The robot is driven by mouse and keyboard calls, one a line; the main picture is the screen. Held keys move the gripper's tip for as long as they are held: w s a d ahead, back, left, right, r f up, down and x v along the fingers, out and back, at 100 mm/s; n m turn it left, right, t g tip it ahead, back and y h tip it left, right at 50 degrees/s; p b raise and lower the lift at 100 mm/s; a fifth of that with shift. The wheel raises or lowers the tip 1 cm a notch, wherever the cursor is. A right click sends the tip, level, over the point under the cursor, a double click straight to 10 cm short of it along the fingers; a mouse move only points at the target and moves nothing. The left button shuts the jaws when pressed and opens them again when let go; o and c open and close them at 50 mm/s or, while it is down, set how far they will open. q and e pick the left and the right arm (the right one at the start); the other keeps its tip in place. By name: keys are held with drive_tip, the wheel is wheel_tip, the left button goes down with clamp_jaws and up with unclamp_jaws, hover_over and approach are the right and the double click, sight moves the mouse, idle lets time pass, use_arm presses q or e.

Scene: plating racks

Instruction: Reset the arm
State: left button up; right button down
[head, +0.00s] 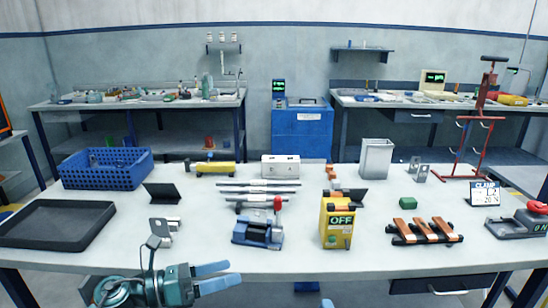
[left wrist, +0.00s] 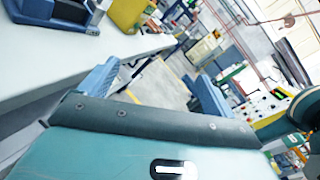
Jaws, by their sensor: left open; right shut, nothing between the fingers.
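My left gripper (head: 226,276) is at the front edge of the white table, left of centre, with its two pale blue fingers apart and pointing right. In the left wrist view its fingers (left wrist: 155,88) are spread with nothing between them. The table edge and floor lie beyond. Only a small pale blue tip of my right gripper (head: 327,303) shows at the bottom edge of the head view, below the table front. The rest of it is hidden. Nothing shows in its grasp.
The white table (head: 290,262) holds a black tray (head: 55,243), a blue basket (head: 68,183), a blue vise (head: 257,235), a yellow OFF box (head: 337,243) and a brown-slatted rack (head: 425,240). A red stand (head: 474,150) rises at right. The front strip is mostly clear.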

use_arm(q)
drive_tip(key=s+a+f+m+t+y+p, duration=0.1)
drive_tip(key=s+f+m+y, duration=0.5)
drive_tip(key=m, duration=0.9)
drive_tip(key=s+a+f+m+t+y+p, duration=0.1)
drive_tip(key=s+a+f+m+t+y, duration=0.1)
drive_tip(key=s+f+m+y, duration=0.5)
drive_tip(key=s+f+m+t, duration=0.1)
drive_tip(key=s+f+m, duration=0.4)
drive_tip(key=m, duration=0.4)
drive_tip(key=shift+s+a+f, duration=0.25)
drive_tip(key=shift+s+a, duration=0.1)
drive_tip(key=shift+s, duration=0.5)
use_arm(e)
drive_tip(key=s+d+f+m+g, duration=0.4)
drive_tip(key=s+f+m+g, duration=0.3)
drive_tip(key=s+f+m, duration=0.5)
wheel_tip(320, 180, down, 3)
drive_tip(key=shift+s+d+f+m, duration=0.2)
drive_tip(key=shift+s+m, duration=0.05)
drive_tip(key=shift+m, duration=0.95)
